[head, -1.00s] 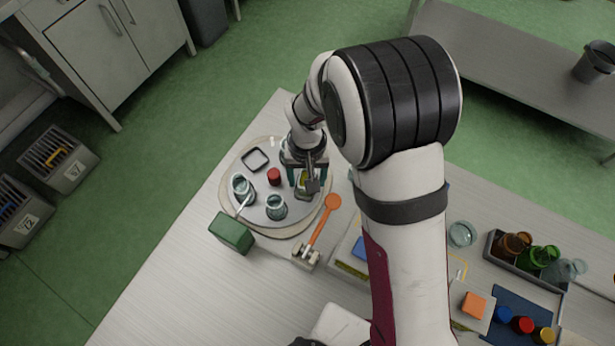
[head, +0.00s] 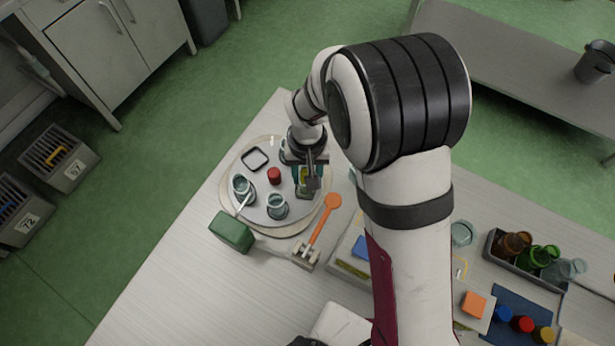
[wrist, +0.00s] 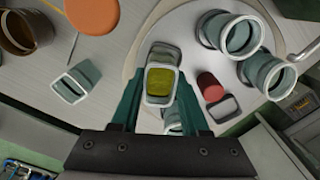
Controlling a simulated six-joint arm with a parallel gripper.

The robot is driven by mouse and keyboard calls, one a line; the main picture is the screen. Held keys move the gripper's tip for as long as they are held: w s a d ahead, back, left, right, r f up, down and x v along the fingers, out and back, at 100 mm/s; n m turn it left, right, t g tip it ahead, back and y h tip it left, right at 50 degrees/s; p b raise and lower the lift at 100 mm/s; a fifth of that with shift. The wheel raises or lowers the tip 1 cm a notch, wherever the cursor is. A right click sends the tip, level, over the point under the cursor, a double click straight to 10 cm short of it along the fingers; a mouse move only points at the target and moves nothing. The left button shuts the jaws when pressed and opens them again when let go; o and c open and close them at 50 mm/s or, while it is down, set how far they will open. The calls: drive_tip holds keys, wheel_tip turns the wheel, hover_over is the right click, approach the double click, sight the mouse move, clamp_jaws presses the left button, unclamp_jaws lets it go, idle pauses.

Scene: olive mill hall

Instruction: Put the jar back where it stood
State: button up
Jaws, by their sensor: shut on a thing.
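A square-rimmed glass jar with yellow-green contents (wrist: 160,82) sits between the teal fingers of my gripper (wrist: 161,76), which is shut on it. In the head view my gripper (head: 308,178) is over the right part of a round grey turntable (head: 250,209), and the jar (head: 307,174) is partly hidden by the fingers and wrist. Clear square glass (wrist: 165,52) shows just beyond the held jar in the wrist view. More glass (wrist: 172,120) shows below it, partly hidden by my gripper. I cannot tell whether the held jar touches the surface beneath.
Two round jars (head: 242,186) (head: 277,207), a red cap (head: 274,175) and a dark square ring (head: 255,158) lie on the turntable. An orange paddle (head: 325,217) and a green box (head: 232,232) are close by. An empty square jar (wrist: 76,82) is on the table. Clear table lies front left.

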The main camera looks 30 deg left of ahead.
drive_tip(key=shift+r, duration=2.9)
drive_tip(key=shift+w+d+f+m, duration=0.25)
drive_tip(key=shift+w+f+m, duration=0.65)
drive_tip(key=shift+w, duration=1.6)
drive_tip(key=shift+w+d+f+m, duration=0.2)
drive_tip(key=shift+w+f+m, duration=0.7)
drive_tip(key=shift+w, duration=1.65)
drive_tip(key=shift+w+d+f+m, duration=0.25)
drive_tip(key=shift+w+f+m, duration=0.6)
drive_tip(key=shift+w, duration=1.65)
drive_tip(key=shift+f+m, duration=0.25)
drive_tip(key=shift+f, duration=0.65)
drive_tip(key=shift+f, duration=0.1)
